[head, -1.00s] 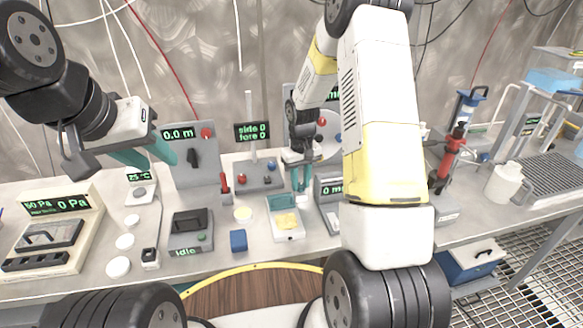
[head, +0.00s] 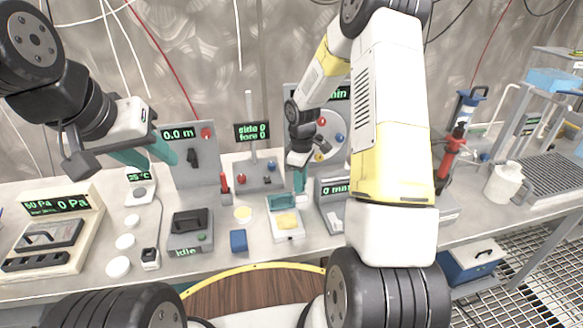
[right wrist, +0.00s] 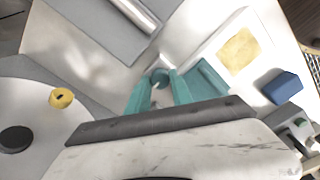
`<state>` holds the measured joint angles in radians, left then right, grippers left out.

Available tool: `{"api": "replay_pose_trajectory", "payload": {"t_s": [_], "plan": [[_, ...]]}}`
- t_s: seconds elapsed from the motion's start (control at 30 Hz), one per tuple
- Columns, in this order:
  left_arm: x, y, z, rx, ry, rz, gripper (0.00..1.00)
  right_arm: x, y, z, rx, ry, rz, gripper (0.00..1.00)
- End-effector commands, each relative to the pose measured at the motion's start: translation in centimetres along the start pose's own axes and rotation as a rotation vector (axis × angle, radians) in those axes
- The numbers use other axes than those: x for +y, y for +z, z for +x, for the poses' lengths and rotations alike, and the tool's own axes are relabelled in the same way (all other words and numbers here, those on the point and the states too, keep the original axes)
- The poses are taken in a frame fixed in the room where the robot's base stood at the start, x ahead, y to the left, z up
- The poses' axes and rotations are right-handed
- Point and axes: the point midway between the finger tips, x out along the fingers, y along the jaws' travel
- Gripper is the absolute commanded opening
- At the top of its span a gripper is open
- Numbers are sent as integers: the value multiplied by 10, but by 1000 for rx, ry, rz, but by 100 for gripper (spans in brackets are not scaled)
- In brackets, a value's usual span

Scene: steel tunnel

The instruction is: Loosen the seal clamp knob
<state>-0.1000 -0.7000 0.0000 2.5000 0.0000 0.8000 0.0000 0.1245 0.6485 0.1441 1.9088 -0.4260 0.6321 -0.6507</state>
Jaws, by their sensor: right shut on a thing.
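My right gripper (head: 299,186) reaches down at the middle of the bench, behind the teal-lidded box.
The teal-lidded white box (head: 287,236) with a yellow pad stands close to the right gripper. A blue block (head: 238,240) lies left of it. A round dial plate (right wrist: 22,105) with a yellow knob (right wrist: 61,98) is near the right wrist. A 0 mm device (head: 332,190) stands to the right.

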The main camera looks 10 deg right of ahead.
Motion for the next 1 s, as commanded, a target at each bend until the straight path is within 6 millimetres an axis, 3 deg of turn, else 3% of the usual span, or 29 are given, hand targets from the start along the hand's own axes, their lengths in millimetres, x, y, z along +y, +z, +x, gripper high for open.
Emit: {"api": "replay_pose_trajectory", "payload": {"t_s": [0.6,0.63,0.7,1.0], "plan": [[0,0,0,0,0,0,36,1,0,-1,2,4,-41,0],[0,0,0,0,0,0,36,2,0,-1,2,4,-41,33],[0,0,0,0,0,0,36,1,0,-1,1,3,-41,46],[0,0,0,0,0,0,36,0,0,-1,0,1,-40,49]]}}
